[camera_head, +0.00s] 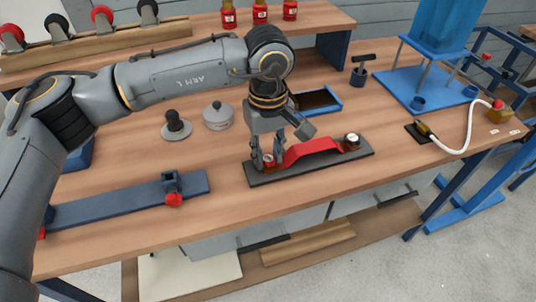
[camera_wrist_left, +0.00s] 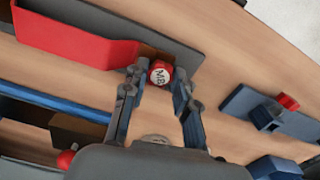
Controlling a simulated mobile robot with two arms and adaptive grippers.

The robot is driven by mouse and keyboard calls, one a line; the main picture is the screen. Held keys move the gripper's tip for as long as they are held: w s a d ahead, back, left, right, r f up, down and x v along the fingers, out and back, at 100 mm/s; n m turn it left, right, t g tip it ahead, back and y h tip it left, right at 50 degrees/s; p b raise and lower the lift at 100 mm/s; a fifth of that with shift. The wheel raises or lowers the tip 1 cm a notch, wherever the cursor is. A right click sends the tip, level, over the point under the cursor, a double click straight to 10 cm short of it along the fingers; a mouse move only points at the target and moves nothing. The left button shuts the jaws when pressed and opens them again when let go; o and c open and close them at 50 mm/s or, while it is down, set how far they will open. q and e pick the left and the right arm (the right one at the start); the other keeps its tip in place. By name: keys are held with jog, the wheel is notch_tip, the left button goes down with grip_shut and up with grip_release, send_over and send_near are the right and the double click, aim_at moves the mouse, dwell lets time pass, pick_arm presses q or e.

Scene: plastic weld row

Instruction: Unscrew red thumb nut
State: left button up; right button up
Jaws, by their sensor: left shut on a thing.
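A red thumb nut (camera_head: 268,158) is at the left end of a dark base plate (camera_head: 305,170) on the bench. My left gripper (camera_head: 266,161) points down and its two fingers are closed on the sides of the nut. In the left wrist view the nut (camera_wrist_left: 160,72) shows a white top marked M8 between the fingertips (camera_wrist_left: 157,80). A raised red strip (camera_head: 312,149) lies along the plate to the right of the nut. A pale-topped round piece (camera_head: 352,139) is at the plate's right end. My right gripper is not in view.
A long blue clamp bar (camera_head: 120,203) with a red knob (camera_head: 173,199) lies at the front left. A grey round container (camera_head: 217,116) and a dark-knobbed stand (camera_head: 176,126) are behind. A blue tray (camera_head: 317,102) is behind the plate.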

pick_arm(q)
jog(key=n+b, duration=0.2)
jog(key=n, duration=0.4)
jog(key=shift+f, duration=0.1)
jog(key=n+b, duration=0.2)
jog(key=n, duration=0.5)
jog(key=shift+n, duration=0.8)
jog(key=o, duration=1)
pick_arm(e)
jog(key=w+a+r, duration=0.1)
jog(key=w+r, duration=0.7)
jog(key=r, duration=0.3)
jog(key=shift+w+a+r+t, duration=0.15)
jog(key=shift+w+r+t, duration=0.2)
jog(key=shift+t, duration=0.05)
